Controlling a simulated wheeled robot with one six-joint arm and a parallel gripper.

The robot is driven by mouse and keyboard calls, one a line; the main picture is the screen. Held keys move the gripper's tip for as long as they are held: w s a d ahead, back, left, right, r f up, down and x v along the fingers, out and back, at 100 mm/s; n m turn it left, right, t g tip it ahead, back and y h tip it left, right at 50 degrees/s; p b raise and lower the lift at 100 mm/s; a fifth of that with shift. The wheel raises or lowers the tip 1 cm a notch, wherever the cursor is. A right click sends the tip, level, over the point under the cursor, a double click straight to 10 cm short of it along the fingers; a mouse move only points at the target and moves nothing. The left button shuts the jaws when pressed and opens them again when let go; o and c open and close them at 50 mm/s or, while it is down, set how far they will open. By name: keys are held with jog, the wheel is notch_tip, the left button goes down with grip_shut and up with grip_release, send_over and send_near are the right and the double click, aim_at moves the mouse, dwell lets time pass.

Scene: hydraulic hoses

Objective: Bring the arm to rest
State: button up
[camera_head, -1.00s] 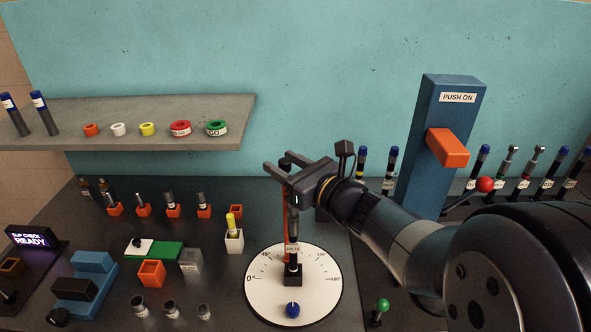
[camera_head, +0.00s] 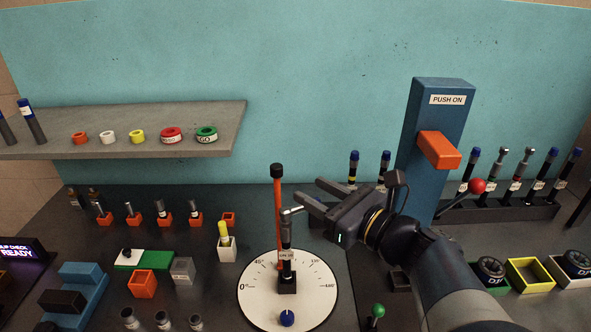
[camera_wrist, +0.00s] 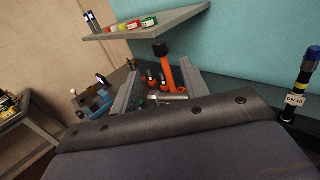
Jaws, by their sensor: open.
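My gripper (camera_head: 308,188) is open and empty, above the bench to the right of the orange post (camera_head: 278,215) with a black cap. The post also shows between my fingers, farther off, in the wrist view (camera_wrist: 165,70). A dark hose piece (camera_head: 286,240) with a silver bent end stands upright in a black block on the round white dial (camera_head: 255,300). My fingers are apart from it in the head view. My arm reaches in from the lower right.
A blue column (camera_head: 440,110) marked PUSH ON with an orange block stands right of my gripper. A red-balled lever (camera_head: 477,186) and a rack of hoses (camera_head: 500,208) are beside it. A grey shelf (camera_head: 200,147) with rings hangs at left.

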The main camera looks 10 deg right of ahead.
aim_at(281, 173)
dwell(0.3)
jog(key=p+x, duration=0.1)
jog(key=x, duration=1)
jog(key=shift+s, duration=0.1)
